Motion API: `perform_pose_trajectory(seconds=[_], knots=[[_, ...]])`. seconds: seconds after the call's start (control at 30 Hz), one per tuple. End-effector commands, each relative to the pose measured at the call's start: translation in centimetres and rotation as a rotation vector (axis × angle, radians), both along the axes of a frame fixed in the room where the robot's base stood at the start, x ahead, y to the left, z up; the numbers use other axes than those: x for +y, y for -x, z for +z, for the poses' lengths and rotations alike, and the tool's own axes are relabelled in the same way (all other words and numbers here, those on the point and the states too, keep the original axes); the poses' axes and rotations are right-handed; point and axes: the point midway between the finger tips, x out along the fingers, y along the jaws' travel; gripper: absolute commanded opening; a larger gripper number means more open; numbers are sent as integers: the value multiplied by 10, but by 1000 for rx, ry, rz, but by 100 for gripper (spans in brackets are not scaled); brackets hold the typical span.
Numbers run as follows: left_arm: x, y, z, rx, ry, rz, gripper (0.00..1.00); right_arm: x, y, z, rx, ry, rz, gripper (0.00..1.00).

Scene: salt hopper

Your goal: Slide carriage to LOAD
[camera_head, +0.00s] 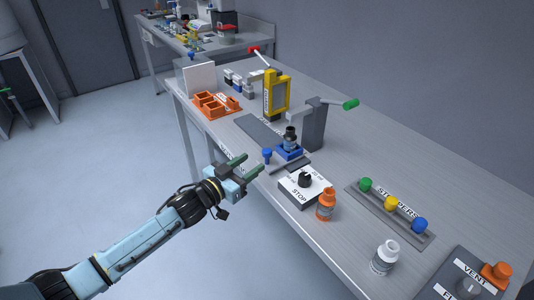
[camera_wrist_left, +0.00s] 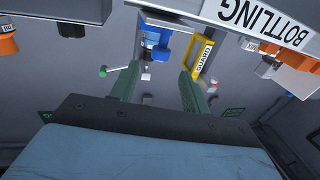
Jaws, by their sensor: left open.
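The blue carriage (camera_head: 288,152) sits on a dark rail (camera_head: 258,130) near the table's front edge, below a grey press with a green-tipped lever. A dark-capped bottle (camera_head: 291,138) stands upright on it. A blue knob (camera_head: 267,155) sticks out at the carriage's front. My left gripper (camera_head: 250,166) is open and empty, just off the table edge, in front of the knob and apart from it. In the left wrist view my left gripper (camera_wrist_left: 158,82) has its green fingers spread, with the blue carriage (camera_wrist_left: 154,42) beyond them. No LOAD label is readable. My right gripper is not in view.
A yellow guard (camera_head: 276,95) and grey press (camera_head: 314,125) stand behind the rail.

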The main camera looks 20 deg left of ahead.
Motion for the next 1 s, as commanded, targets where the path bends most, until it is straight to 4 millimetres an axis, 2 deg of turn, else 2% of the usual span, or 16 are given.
perform_pose_trajectory(seconds=[0.03, 0.2, 0.4, 0.63, 0.83, 1.0], knots=[[-5, -11, 0, -3, 0, 1, 46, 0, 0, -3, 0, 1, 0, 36], [-18, -39, -1, -2, 1, 1, 46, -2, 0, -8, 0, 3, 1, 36], [-29, -63, -1, 0, 0, 2, 46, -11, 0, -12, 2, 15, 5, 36], [-33, -71, -1, 1, 0, 2, 46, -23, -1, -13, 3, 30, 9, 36], [-33, -71, -1, 1, 0, 1, 46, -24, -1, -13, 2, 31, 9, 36], [-33, -71, -1, 1, 0, 1, 26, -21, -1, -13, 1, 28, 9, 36]])
